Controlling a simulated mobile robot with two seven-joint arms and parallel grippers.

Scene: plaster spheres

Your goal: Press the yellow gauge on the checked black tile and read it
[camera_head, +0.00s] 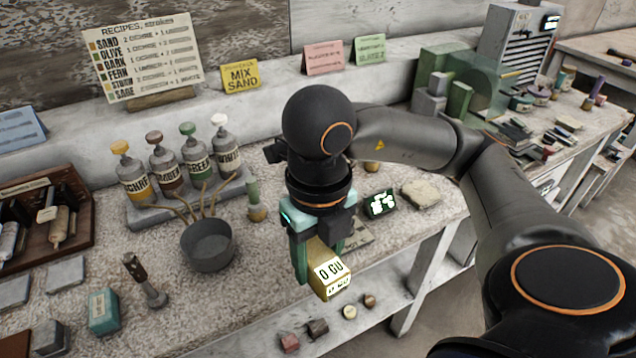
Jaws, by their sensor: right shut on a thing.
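My right gripper (318,250) comes down over the front edge of the bench. It is shut on the yellow gauge (330,276), a yellow block with a white lettered face reading roughly "0 GU". The gauge hangs below the fingers, and its lower end is seen against the shelf below. A small black square with pale patches (381,204) stands on the bench to the right of the gripper; I cannot tell whether it is the checked black tile or a display. A flat grey plate (358,238) lies partly hidden behind the gripper. My left gripper is not in view.
A grey pot (208,244) with sticks and several labelled bottles (179,166) stand left of the gripper. A metal stamp-like tool (145,280) and a teal block (103,312) are nearer. A pale stone (420,193) lies right. Small blocks sit on the lower shelf.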

